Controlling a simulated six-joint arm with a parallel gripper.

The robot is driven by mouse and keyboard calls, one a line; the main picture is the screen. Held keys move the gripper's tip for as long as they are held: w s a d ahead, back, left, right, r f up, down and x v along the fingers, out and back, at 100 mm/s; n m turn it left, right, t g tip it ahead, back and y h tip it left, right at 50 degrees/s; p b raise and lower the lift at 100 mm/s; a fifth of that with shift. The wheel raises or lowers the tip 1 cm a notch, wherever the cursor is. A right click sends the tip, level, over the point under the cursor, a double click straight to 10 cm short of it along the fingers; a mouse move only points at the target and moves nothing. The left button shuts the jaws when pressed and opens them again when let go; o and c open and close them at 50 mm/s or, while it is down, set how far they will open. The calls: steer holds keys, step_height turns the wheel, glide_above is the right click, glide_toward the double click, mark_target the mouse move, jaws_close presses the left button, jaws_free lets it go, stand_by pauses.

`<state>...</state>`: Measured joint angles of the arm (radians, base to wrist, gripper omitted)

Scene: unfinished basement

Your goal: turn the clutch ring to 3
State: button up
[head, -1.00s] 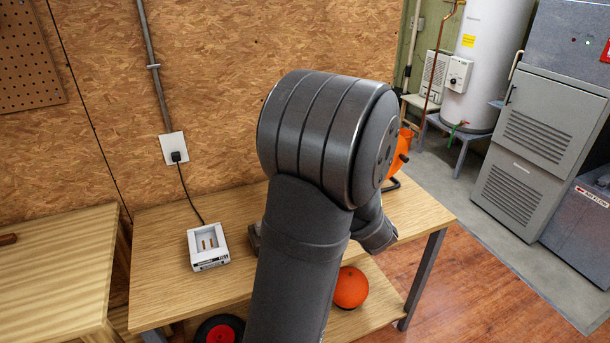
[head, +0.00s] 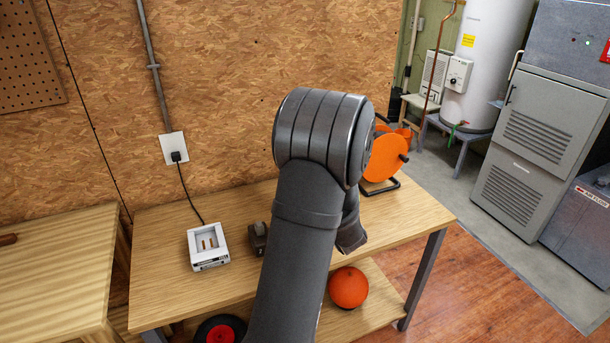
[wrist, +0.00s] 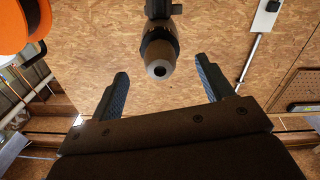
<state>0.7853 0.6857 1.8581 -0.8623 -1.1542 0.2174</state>
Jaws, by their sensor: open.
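The drill (wrist: 158,58) shows at the top centre of the wrist view, with its round dark chuck facing the camera. The clutch ring (wrist: 158,33) appears to be the dark band behind the chuck; its numbers and setting cannot be read. My gripper (wrist: 163,86) is open and empty, its fingers apart to the left and right of the chuck in the picture, with no contact visible. The gripper is hidden behind my arm in the head view. A dark block (head: 258,238) beside my arm there may be part of the drill; the rest is hidden.
A white charger (head: 208,247) sits on the workbench (head: 165,285), its cord running to a wall outlet (head: 174,148). An orange cable reel (head: 382,160) stands at the bench's right end. An orange ball (head: 348,287) lies on the lower shelf. The bench's left part is clear.

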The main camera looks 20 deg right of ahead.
steer(key=w, duration=0.6)
steer(key=shift+w, duration=0.15)
steer(key=shift+c, duration=0.2)
steer(key=c, duration=0.9)
